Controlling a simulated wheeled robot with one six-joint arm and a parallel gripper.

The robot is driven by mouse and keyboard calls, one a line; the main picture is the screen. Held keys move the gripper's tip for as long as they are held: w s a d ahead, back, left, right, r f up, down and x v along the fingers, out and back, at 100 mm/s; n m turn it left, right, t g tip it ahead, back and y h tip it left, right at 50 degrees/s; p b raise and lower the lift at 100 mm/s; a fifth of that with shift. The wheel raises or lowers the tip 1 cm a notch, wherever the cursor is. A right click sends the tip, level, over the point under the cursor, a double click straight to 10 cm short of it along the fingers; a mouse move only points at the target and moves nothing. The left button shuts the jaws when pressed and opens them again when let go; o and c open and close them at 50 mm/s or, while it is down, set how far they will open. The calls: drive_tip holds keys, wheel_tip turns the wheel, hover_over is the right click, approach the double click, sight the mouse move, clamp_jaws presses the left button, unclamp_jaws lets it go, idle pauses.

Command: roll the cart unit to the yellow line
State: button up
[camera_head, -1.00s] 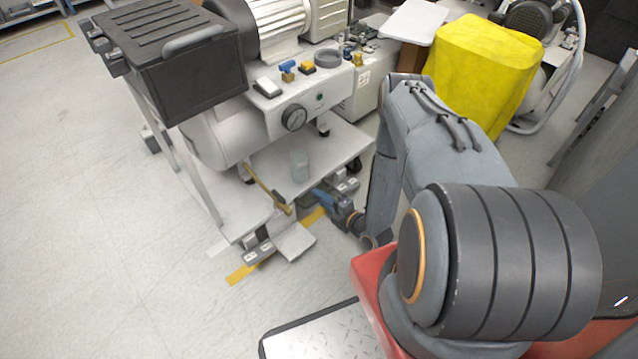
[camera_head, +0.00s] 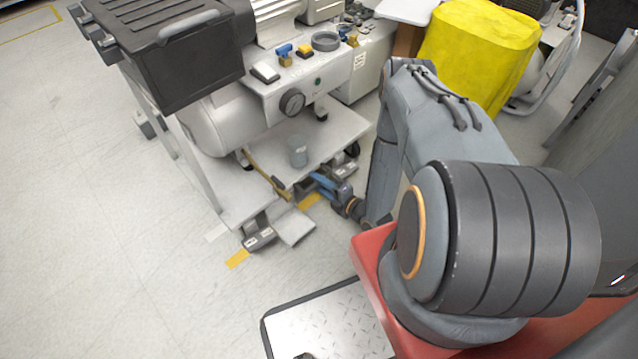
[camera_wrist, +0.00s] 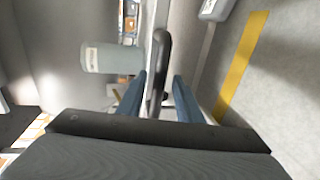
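The cart unit (camera_head: 226,205) is a white wheeled frame carrying a compressor with a grey tank and a black box on top. Yellow line (camera_head: 237,259) shows in pieces on the floor at the cart's near lower edge, partly hidden by a foot pedal; it also shows in the wrist view (camera_wrist: 240,65) at right. My gripper (camera_head: 322,182), with blue fingers, is low at the cart's near side. In the wrist view, the fingers (camera_wrist: 160,88) stand apart on either side of a black handle (camera_wrist: 163,45), with a gap visible beside it. Contact cannot be told.
A grey cup (camera_head: 298,150) stands on the cart's lower shelf. Foot pedals (camera_head: 258,239) sit at its near edge. A yellow-covered unit (camera_head: 480,50) stands behind my arm at right. The floor (camera_head: 90,200) at left is clear.

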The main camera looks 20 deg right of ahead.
drive_tip(key=p+v, duration=0.2)
drive_tip(key=v, duration=0.5)
drive_tip(key=shift+s, duration=0.4)
drive_tip(key=shift+d, duration=0.15)
